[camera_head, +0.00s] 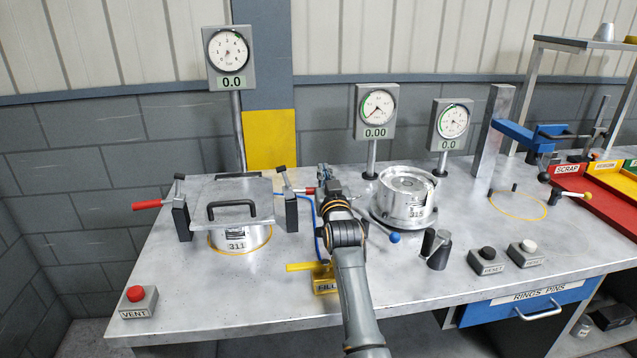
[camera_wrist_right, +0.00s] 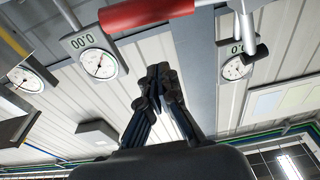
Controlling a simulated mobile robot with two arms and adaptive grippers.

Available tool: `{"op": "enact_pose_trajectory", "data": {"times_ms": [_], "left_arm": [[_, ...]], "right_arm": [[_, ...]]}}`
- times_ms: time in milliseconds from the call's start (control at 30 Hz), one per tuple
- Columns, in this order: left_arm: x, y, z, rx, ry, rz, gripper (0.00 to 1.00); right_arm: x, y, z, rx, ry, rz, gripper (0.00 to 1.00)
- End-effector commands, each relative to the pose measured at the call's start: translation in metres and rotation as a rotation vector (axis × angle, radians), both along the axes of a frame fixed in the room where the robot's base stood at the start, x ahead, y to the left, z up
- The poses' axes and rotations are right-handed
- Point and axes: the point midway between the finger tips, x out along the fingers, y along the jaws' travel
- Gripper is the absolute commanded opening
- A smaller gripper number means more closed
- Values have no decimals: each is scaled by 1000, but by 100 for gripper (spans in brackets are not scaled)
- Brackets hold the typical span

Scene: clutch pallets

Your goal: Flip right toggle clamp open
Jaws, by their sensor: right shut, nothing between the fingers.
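The right toggle clamp (camera_head: 291,211) stands on a black post at the right side of the lidded pot. Its red handle (camera_head: 305,190) points outward to the right, roughly level, and its far end is close to my right gripper (camera_head: 324,176). In the right wrist view the red handle (camera_wrist_right: 146,12) crosses the top of the picture, beyond the fingertips. My right gripper (camera_wrist_right: 160,72) is shut and empty; a gap to the handle shows in this view. The pot (camera_head: 238,238), marked 311, has a square lid (camera_head: 228,190) with a black handle. My left gripper is out of view.
The left toggle clamp (camera_head: 181,215) has its red handle (camera_head: 147,205) pointing outward to the left. A yellow-handled FILL valve (camera_head: 325,284) and a blue hose lie near my right arm. A round metal fixture (camera_head: 403,196), marked 315, stands to the right. The table's front left is mostly clear.

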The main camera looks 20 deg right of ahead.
Motion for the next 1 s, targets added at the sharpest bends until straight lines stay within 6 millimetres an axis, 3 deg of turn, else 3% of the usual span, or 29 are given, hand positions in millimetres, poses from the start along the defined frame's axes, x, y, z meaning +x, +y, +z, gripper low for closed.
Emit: {"op": "enact_pose_trajectory", "data": {"times_ms": [100, 300, 900, 1000], "left_arm": [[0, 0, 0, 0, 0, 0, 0], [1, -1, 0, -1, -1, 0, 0], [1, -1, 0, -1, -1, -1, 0], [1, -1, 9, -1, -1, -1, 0]], "right_arm": [[0, 0, 25, -1, -5, -1, 0], [0, 0, 49, -2, -4, -1, 0], [0, 0, 55, -1, -3, 0, 0], [0, 0, 63, -1, -4, 0, 0]]}}
